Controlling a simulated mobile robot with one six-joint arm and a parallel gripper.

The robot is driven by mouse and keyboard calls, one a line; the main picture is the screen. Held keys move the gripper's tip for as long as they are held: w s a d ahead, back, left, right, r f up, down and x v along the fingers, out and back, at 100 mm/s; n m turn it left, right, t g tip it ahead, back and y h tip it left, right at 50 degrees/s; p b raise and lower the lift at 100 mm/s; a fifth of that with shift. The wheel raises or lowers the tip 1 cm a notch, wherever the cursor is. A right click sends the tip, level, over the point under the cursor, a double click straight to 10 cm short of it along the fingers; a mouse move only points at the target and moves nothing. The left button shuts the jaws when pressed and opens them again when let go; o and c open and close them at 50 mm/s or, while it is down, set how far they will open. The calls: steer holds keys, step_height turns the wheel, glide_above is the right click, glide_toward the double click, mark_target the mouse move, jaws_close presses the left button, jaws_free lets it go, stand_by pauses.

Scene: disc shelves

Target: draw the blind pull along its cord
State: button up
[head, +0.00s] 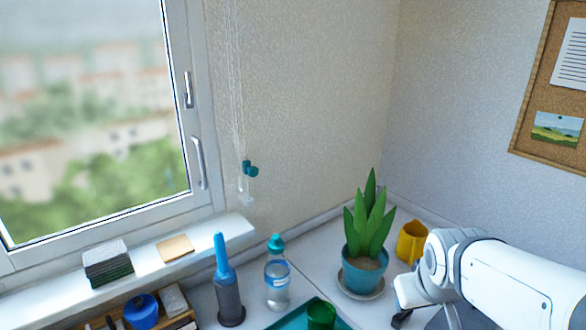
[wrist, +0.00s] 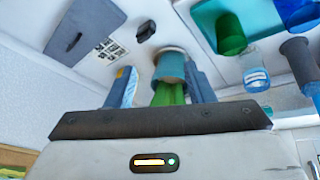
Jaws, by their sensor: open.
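The blind pull is a small teal knob (head: 250,169) on a thin pale cord (head: 238,95) hanging against the wall, just right of the window. A small pale piece hangs just below it. My gripper (wrist: 158,68) shows in the wrist view with two bluish fingers spread apart and nothing held between them. The potted plant shows beyond the gap. The pull is not visible in the wrist view. In the head view my white arm is at the lower right, well away from the pull, and the gripper cannot be made out clearly.
The potted plant (head: 366,245) and a yellow mug (head: 411,242) stand near my arm. A water bottle (head: 277,275), a blue-handled tool (head: 226,285) and a teal tray (head: 288,322) with a green cup (head: 321,314) stand below the pull. The wall around the cord is clear.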

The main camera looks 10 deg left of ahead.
steer(key=w+a+r+n+t+y, duration=0.1)
steer(key=w+a+n+t, duration=0.15)
steer(key=w, duration=0.35)
steer(key=w+a+r+n+t, duration=0.1)
steer(key=w+a+r+n, duration=0.15)
steer(key=w, duration=0.35)
steer(key=n+t+y+p, duration=0.3)
steer(key=n+y, duration=1)
steer(key=n, duration=0.7)
glide_toward(255, 173)
steer(key=x, duration=0.4)
steer(key=p+x, duration=0.2)
steer(key=x, duration=0.4)
steer(key=shift+w+a, duration=0.15)
steer(key=shift+a, duration=0.2)
steer(key=shift+r, duration=0.1)
jaws_close()
steer(key=shift+d, duration=0.1)
